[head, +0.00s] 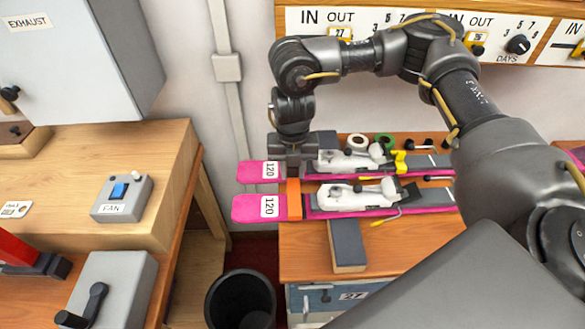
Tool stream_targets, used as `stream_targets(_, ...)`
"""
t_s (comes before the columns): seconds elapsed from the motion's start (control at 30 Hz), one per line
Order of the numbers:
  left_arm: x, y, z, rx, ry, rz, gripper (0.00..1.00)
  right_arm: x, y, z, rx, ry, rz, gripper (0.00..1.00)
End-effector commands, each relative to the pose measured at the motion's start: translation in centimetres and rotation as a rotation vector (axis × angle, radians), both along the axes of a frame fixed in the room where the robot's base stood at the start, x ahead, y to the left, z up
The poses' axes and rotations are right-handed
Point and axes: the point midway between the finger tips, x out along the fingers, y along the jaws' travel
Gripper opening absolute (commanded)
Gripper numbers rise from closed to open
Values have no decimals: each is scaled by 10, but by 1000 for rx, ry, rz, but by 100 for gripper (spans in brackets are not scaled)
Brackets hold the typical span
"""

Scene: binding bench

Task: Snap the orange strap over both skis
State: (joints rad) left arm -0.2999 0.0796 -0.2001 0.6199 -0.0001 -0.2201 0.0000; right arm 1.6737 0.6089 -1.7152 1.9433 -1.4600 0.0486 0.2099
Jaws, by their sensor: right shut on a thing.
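Two pink skis lie side by side on the wooden bench, the far ski (250,172) and the near ski (246,209), each with a "120" label and a white binding. The orange strap (294,204) lies across the near ski just right of its label, and its upper end runs up toward the far ski. My right gripper (293,168) points down over the far ski, right of its label, shut on the strap's upper end. The fingers hide that end and part of the far ski. My left gripper is not in view.
A yellow clip (400,162) is by the far ski, with tape rolls (358,142) behind. A grey-topped block (347,246) lies in front of the near ski. A black bin (240,300) stands left of the bench. A side counter with a fan switch box (122,198) is further left.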

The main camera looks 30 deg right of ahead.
Motion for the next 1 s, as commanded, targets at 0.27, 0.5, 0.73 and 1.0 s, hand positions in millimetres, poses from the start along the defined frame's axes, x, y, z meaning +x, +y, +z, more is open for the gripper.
stream_targets(0.27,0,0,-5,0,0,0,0,0,0,-8,0,0,0,3)
stream_targets(0.5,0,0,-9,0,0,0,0,0,0,-14,0,0,0,3)
stream_targets(0.73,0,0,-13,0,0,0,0,0,0,-20,0,0,0,3)
stream_targets(1.0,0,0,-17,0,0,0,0,0,0,-26,0,0,0,3)
